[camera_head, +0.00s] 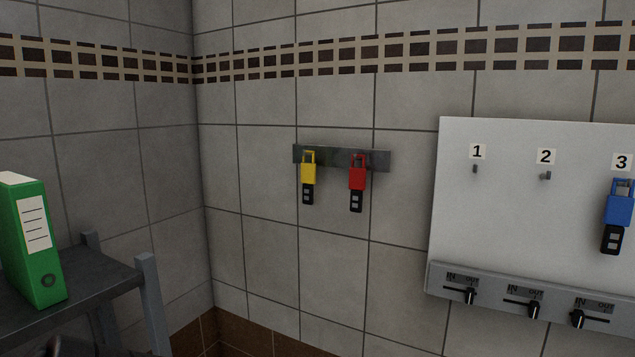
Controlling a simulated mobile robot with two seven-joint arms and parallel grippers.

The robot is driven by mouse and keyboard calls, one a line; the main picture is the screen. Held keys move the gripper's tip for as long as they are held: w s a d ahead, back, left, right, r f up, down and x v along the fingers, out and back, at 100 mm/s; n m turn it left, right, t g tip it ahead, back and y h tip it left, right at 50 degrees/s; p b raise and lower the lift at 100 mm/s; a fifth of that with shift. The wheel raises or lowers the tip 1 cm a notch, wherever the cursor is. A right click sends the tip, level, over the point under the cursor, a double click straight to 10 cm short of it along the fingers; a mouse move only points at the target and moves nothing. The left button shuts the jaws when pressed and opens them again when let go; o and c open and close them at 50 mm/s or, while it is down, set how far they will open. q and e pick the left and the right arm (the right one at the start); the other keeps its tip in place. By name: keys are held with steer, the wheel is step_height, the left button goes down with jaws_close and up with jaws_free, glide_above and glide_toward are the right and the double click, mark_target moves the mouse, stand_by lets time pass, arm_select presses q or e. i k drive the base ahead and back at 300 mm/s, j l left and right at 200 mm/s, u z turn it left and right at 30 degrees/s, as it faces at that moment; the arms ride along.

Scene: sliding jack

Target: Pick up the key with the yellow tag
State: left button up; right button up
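The key with the yellow tag (308,173) hangs from the left part of a dark metal strip (332,158) on the tiled wall. Its tag is yellow with a loop at the top, and a black piece with light squares hangs below it. A similar red tag (357,178) with a black piece hangs to its right on the same strip, with a gap between them. Nothing covers the yellow tag.
A white board (510,220) with hooks numbered 1 to 3 is at the right. A blue tag (619,202) hangs under 3; hooks 1 and 2 are empty. Switches line a grey panel (560,318) below. A green binder (28,240) stands on a dark shelf (100,272) at the left.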

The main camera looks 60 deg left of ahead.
mark_target(308, 169)
steer(key=u, duration=1.9)
steer(key=i, duration=0.5)
steer(key=i+u, duration=0.25)
steer(key=u, duration=0.2)
steer(key=i+l+u, duration=0.15)
steer(key=u, duration=0.3)
